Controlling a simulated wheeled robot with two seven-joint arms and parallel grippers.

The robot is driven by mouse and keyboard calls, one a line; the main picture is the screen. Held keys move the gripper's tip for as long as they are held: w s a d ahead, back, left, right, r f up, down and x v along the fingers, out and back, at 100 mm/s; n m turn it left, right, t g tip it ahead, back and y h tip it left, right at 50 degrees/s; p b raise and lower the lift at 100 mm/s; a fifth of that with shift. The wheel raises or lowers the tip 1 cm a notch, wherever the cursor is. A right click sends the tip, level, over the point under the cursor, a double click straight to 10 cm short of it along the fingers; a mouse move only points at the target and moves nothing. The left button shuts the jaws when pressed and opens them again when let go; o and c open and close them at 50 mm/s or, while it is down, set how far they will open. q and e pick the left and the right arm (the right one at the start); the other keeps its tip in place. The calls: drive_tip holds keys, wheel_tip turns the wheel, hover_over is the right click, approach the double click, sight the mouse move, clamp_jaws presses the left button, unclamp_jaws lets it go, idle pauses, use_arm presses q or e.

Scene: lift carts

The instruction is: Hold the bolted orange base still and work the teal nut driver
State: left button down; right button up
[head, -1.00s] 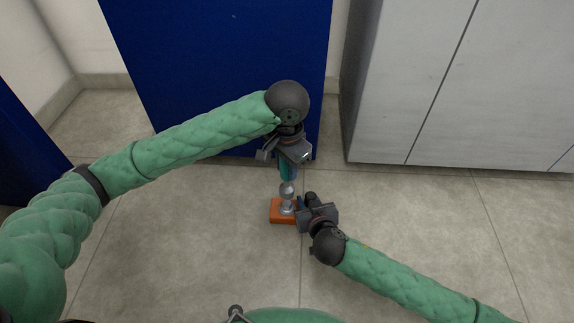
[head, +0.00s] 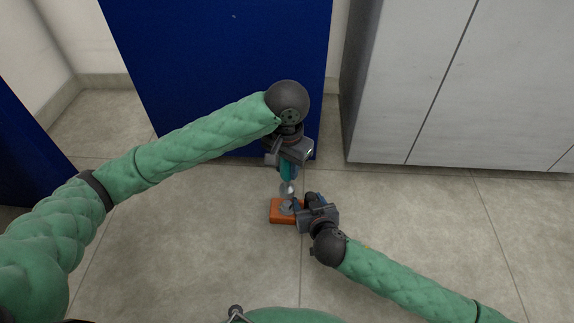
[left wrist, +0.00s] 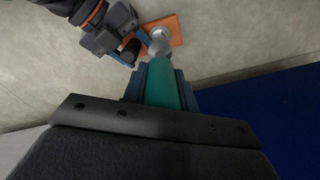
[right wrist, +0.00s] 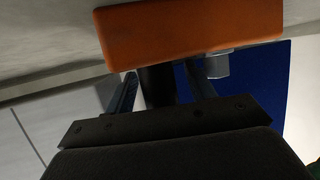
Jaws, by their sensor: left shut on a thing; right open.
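My left gripper (head: 288,163) is shut on the teal nut driver (head: 288,172), above the base. In the left wrist view the teal driver (left wrist: 162,88) points at the silver part (left wrist: 160,43) on the orange base (left wrist: 176,30); I cannot tell whether they are fully engaged. My right gripper (head: 306,204) is open at the base's right side. In the right wrist view the orange base (right wrist: 190,35) crosses in front of its parted fingers, with a grey cylinder (right wrist: 216,65) beside it.
A blue panel (head: 220,70) stands behind my left gripper, and a grey cabinet (head: 440,80) is at the back right. Another blue panel (head: 25,150) is at the left edge. The tiled floor (head: 180,250) around the base is clear.

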drive_tip(key=v, duration=1.1)
drive_tip(key=shift+s+d+r, duration=0.15)
drive_tip(key=shift+s+r, duration=0.05)
drive_tip(key=shift+s, duration=0.15)
use_arm(q)
drive_tip(key=shift+r, duration=0.1)
use_arm(e)
drive_tip(key=shift+r, duration=0.1)
